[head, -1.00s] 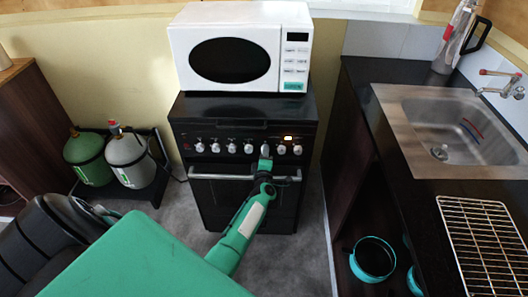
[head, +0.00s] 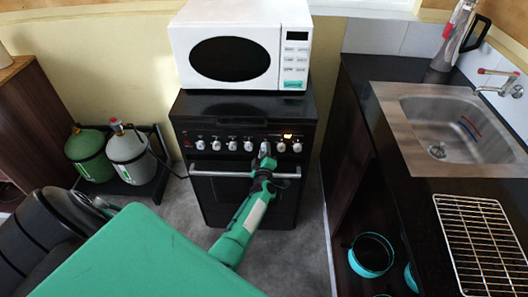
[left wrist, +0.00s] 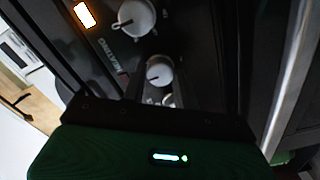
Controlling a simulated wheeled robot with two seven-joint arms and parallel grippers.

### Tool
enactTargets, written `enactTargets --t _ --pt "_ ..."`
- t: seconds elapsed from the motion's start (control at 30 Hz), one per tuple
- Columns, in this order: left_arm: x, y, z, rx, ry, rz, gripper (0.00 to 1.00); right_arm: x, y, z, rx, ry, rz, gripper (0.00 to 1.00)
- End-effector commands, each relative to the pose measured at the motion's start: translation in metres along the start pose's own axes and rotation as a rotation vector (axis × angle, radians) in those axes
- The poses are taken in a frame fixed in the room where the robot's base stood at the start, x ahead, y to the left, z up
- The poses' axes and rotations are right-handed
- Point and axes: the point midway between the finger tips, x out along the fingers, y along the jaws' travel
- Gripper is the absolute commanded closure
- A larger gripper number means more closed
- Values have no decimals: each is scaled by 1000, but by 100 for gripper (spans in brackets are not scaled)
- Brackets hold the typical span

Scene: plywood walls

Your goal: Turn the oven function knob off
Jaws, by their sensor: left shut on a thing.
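The black oven (head: 250,190) stands against the far wall with a row of several silver-white knobs on its front panel. My left gripper (head: 264,150) is at the knob right of the panel's middle and is shut on it. My right gripper is not in view.
A white microwave (head: 242,45) sits on the oven. An oven door handle (head: 215,174) runs below the knobs. Gas bottles (head: 128,146) stand left; a counter with a sink (head: 455,125) and wire rack (head: 478,235) is right.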

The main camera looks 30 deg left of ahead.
Motion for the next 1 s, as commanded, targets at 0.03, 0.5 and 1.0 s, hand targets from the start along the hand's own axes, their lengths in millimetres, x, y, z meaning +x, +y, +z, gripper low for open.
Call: enactTargets --t 0.03,0.5,1.0 --pt "1 -1 -4 0 7 0 93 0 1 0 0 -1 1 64" --pt "0 0 -1 0 3 1 49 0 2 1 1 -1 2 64" --pt "-68 3 -4 -1 1 -3 49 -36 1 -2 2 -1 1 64"
